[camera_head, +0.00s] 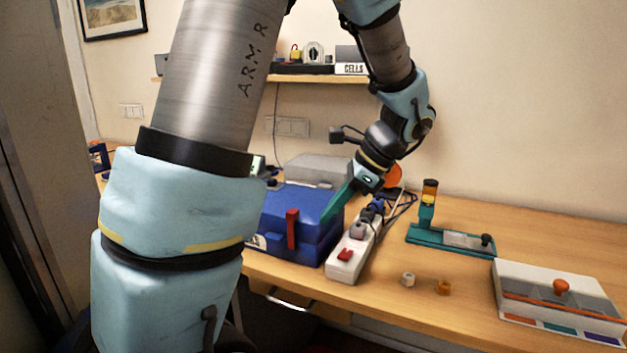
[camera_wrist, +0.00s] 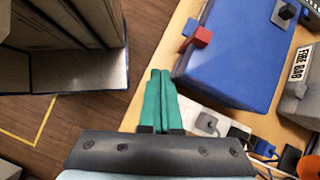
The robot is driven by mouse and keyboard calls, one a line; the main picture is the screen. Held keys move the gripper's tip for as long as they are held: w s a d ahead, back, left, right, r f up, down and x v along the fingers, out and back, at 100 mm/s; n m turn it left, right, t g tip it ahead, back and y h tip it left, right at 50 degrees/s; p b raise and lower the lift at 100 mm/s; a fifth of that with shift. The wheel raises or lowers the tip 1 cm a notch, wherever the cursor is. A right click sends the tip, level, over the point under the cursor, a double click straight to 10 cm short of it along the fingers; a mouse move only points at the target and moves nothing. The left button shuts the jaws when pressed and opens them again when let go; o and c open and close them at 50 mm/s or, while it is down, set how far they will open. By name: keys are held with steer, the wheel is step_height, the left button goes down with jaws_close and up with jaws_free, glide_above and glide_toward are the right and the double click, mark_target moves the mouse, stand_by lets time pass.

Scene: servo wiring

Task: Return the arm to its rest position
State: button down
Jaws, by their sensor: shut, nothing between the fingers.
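My gripper (camera_head: 328,214) has teal fingers and points down and to the left, near the right end of a blue case with a red latch (camera_head: 292,229). In the wrist view my gripper (camera_wrist: 160,76) has its two fingers side by side, shut and empty. There it is over the table's edge, left of the white power strip (camera_wrist: 198,116) and just left of the blue case (camera_wrist: 235,65). I cannot tell whether it touches anything.
The power strip (camera_head: 346,258) with plugs and cables lies right of the case. Two small nuts (camera_head: 408,279) lie near the front. A teal stand (camera_head: 452,240) and a white box with an orange knob (camera_head: 555,295) stand at right. A shelf (camera_head: 315,78) hangs behind.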

steer(key=s+a+f+n+h, duration=0.2)
steer(key=a+n, duration=0.4)
steer(key=n, duration=0.3)
steer(key=s+a+f+n+h, duration=0.2)
steer(key=a+f+n+h, duration=0.2)
steer(key=a+n, duration=0.3)
steer(key=shift+s+a+f+n+h, duration=0.25)
steer(key=shift+s+n+h, duration=0.15)
steer(key=shift+n, duration=0.7)
steer(key=c, duration=1.6)
jaws_free()
